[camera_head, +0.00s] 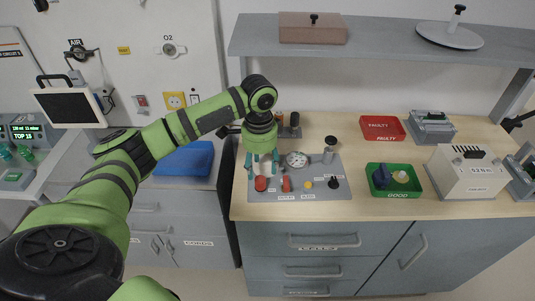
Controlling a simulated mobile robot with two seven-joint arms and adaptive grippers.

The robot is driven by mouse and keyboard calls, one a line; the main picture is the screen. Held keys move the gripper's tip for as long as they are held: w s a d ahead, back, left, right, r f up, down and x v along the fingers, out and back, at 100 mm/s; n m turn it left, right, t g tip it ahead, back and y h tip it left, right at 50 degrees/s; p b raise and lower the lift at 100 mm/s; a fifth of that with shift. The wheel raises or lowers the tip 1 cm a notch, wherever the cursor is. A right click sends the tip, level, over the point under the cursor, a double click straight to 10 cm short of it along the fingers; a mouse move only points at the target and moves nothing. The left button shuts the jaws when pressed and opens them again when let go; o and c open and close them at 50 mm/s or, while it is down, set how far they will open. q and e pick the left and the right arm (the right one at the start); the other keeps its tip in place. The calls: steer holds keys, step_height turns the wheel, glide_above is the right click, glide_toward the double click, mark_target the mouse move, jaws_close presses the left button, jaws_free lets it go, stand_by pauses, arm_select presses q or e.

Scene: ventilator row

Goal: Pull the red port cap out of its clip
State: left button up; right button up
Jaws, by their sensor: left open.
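My left gripper (262,163) points down from its green arm over the back left of the grey mat (320,207) on the bench. Its teal fingers are apart, with a pale part showing between them. A round red piece (261,184) sits just in front of the fingers, and a narrower red piece (286,184) stands to its right. I cannot tell which of them is the port cap, and no clip can be made out. I cannot tell whether the fingers touch anything. My right gripper is not in view.
The mat also holds a yellow piece (308,184), a black knob (334,183), a round gauge (297,159) and a metal cylinder (329,152). A green GOOD tray (397,195), a red FAULTY tray (382,128) and a cream box (468,178) stand right. A shelf (385,40) overhangs the back.

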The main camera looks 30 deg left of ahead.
mark_target(260, 179)
arm_select(q)
steer(key=shift+s+f+p, duration=0.2)
steer(key=shift+s+f, duration=0.1)
steer(key=shift+f, duration=0.3)
steer(key=shift+s+f+p, duration=0.15)
steer(key=shift+s+f, duration=0.15)
steer(key=shift+f, duration=0.25)
steer(key=f, duration=0.2)
steer(key=shift+w+f, duration=0.3)
steer(key=shift+w, duration=0.1)
steer(key=shift+f+p, duration=0.3)
steer(key=shift+f, duration=0.25)
steer(key=shift+s, duration=0.1)
jaws_close()
steer(key=c, duration=0.8)
jaws_free()
jaws_close()
